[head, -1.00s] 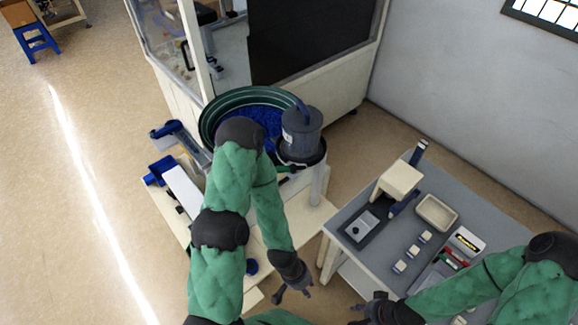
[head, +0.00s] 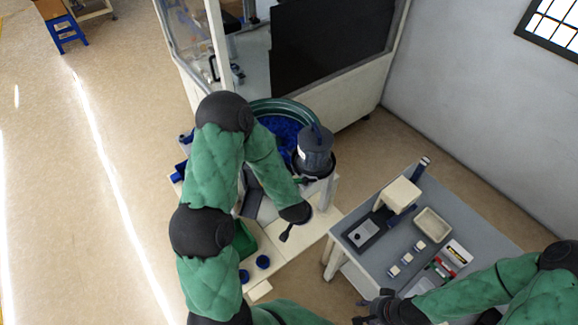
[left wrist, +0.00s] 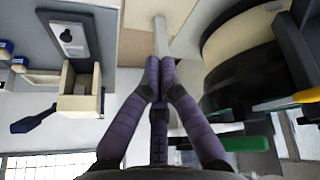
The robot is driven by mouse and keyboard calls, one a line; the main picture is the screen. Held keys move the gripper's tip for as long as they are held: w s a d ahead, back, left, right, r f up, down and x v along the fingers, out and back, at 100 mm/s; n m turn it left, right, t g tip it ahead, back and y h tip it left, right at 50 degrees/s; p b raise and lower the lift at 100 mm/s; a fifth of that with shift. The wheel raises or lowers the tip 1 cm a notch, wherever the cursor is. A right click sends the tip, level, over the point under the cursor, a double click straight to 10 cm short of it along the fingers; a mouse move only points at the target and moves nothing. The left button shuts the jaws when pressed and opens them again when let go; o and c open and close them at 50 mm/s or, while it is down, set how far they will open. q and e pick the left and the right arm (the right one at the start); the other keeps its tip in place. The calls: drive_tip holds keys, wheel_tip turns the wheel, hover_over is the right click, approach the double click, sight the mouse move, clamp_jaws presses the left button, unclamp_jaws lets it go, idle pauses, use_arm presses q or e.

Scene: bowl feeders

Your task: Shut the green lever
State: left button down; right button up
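The green lever (left wrist: 245,144) shows in the left wrist view at the lower right, beside the dark round feeder part. In the head view a small green piece (head: 304,181) shows below the grey hopper; it is too small to make out its position. My left gripper (head: 285,239) is in front of the feeder, below that green piece in the picture. In the left wrist view its purple fingers (left wrist: 159,68) come together at the tips with nothing between them. The lever lies to their right, apart. My right gripper (head: 358,311) is by the grey table's near corner; its fingers are too small to read.
The bowl feeder (head: 284,107) with blue parts and the grey hopper (head: 315,152) stand behind my left arm. A grey table (head: 462,221) with a tray (head: 433,222) and small boxes is at the right. A yellow-orange handle (left wrist: 305,96) shows above the green lever.

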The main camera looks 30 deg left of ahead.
sight(300, 182)
use_arm(q)
drive_tip(key=w+a+r+y+p, duration=0.1)
drive_tip(key=a+r, duration=0.2)
drive_tip(key=r, duration=0.2)
drive_tip(key=w+a+r+n+t+y+p, duration=0.1)
drive_tip(key=w+a+r+p, duration=0.1)
drive_tip(key=r, duration=0.4)
drive_tip(key=w+a+r+n+y+p, duration=0.1)
drive_tip(key=w+a+r+p, duration=0.1)
drive_tip(key=a+r, duration=0.2)
drive_tip(key=shift+r+t+y, duration=0.3)
drive_tip(key=shift+r+y, duration=0.1)
drive_tip(key=shift+r, duration=0.45)
drive_tip(key=shift+w, duration=0.1)
drive_tip(key=shift+f, duration=0.2)
drive_tip(key=b+x, duration=0.1)
drive_tip(key=x, duration=0.9)
drive_tip(key=shift+s+d+r, duration=0.1)
drive_tip(key=shift+s+d, duration=0.45)
drive_tip(key=shift+s, duration=0.3)
drive_tip(key=shift+s+d+r, duration=0.1)
drive_tip(key=shift+s+d, duration=0.5)
drive_tip(key=shift+s, duration=0.25)
drive_tip(key=shift+p, duration=0.3)
